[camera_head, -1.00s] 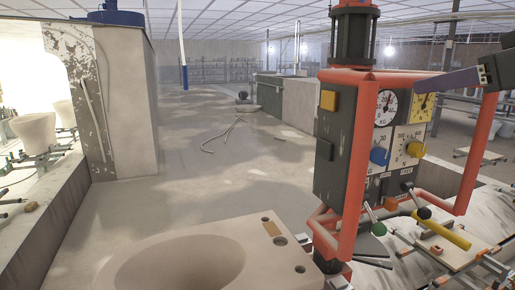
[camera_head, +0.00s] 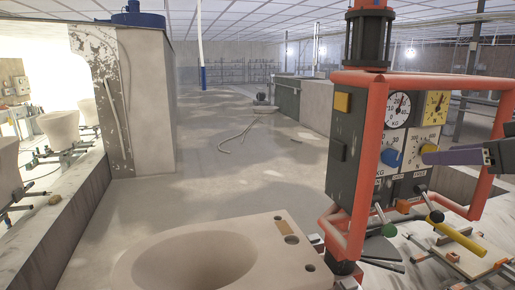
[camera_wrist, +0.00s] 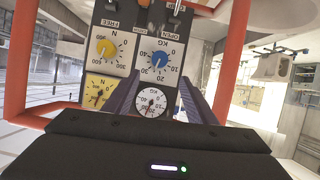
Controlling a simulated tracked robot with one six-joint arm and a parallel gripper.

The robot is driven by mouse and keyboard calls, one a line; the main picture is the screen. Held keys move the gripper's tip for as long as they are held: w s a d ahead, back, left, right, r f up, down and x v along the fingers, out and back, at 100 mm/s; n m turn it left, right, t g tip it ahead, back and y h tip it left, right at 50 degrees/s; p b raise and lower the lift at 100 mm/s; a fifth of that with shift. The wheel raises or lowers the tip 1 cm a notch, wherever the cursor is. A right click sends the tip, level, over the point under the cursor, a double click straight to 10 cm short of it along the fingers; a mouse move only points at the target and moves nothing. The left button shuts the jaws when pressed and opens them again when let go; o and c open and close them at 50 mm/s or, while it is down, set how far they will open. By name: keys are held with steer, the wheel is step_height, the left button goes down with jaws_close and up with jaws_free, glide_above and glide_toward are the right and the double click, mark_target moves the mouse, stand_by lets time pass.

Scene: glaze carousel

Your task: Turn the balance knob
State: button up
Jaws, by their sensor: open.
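A dark control panel (camera_head: 347,145) hangs in a red tube frame. It carries a blue knob (camera_head: 393,158) on a KG scale and a yellow knob on an N scale, partly behind my gripper in the head view. No label tells me which is the balance knob. My gripper (camera_head: 428,157) comes in from the right in front of the panel. In the wrist view the picture is upside down: my open gripper (camera_wrist: 158,77) has its purple fingers apart, with the blue knob (camera_wrist: 159,60) just beyond and between the tips. The yellow knob (camera_wrist: 106,48) is left of them.
A white dial (camera_head: 398,108) and a yellow dial (camera_head: 436,107) sit above the knobs. Red frame tubes (camera_head: 362,150) surround the panel. A pale basin (camera_head: 280,225) stands at left.

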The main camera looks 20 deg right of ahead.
mark_target(396, 157)
steer(key=x, duration=1.3)
steer(key=shift+w+d, duration=0.1)
steer(key=shift+w, duration=0.3)
steer(key=shift+c, duration=0.5)
steer(key=c, duration=0.9)
steer(key=shift+a+f, duration=0.1)
steer(key=shift+a, duration=0.2)
steer(key=shift+c, duration=0.2)
steer(key=shift+d, duration=0.2)
